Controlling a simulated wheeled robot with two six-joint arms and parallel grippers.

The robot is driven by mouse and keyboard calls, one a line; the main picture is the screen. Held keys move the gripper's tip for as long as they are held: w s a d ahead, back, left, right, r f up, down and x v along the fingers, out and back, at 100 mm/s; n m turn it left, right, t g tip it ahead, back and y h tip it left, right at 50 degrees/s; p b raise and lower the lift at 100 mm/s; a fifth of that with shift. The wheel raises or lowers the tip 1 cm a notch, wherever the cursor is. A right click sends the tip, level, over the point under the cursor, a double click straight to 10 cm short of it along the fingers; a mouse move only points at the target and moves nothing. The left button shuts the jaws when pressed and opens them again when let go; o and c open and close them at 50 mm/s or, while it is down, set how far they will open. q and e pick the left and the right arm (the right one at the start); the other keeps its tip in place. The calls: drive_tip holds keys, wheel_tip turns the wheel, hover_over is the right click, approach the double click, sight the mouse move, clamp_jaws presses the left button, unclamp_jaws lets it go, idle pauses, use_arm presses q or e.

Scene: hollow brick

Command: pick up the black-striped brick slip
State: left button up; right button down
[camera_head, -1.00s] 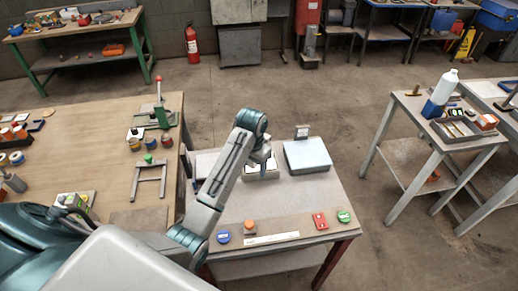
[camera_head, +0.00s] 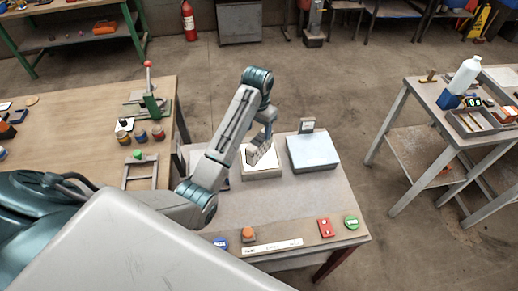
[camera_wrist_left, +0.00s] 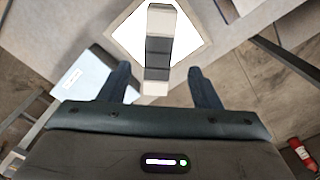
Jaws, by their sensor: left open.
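The black-striped brick slip (camera_head: 262,152) is a pale bar with dark bands. It shows over the bright white top of a low cream box (camera_head: 262,173) on the grey table; whether it touches that top is unclear. In the left wrist view the slip (camera_wrist_left: 159,45) runs up the picture across the white square (camera_wrist_left: 190,38). My left gripper (camera_head: 267,132) is above the box, close to the slip. In the left wrist view its two fingers (camera_wrist_left: 160,76) are apart, with the slip's lower end showing between them, clear of both. My right gripper is not in view.
A pale-topped grey box (camera_head: 312,153) stands just right of the cream box. A blue disc (camera_head: 220,243), orange button (camera_head: 248,233), red block (camera_head: 325,227) and green disc (camera_head: 351,222) line the front edge. The table's middle (camera_head: 290,205) is clear.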

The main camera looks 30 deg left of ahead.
sight(259, 139)
use_arm(q)
drive_tip(key=f+p, duration=0.2)
drive_tip(key=f, duration=0.1)
drive_tip(key=f+p, duration=0.2)
drive_tip(key=f, duration=0.2)
drive_tip(key=shift+d+f+p, duration=0.2)
drive_tip(key=shift+f+p, duration=0.05)
drive_tip(key=shift+p, duration=0.05)
drive_tip(key=shift+w+f, duration=0.1)
drive_tip(key=shift+f, duration=0.4)
drive_tip(key=c, duration=1.2)
clamp_jaws()
drive_tip(key=shift+a+r, duration=0.1)
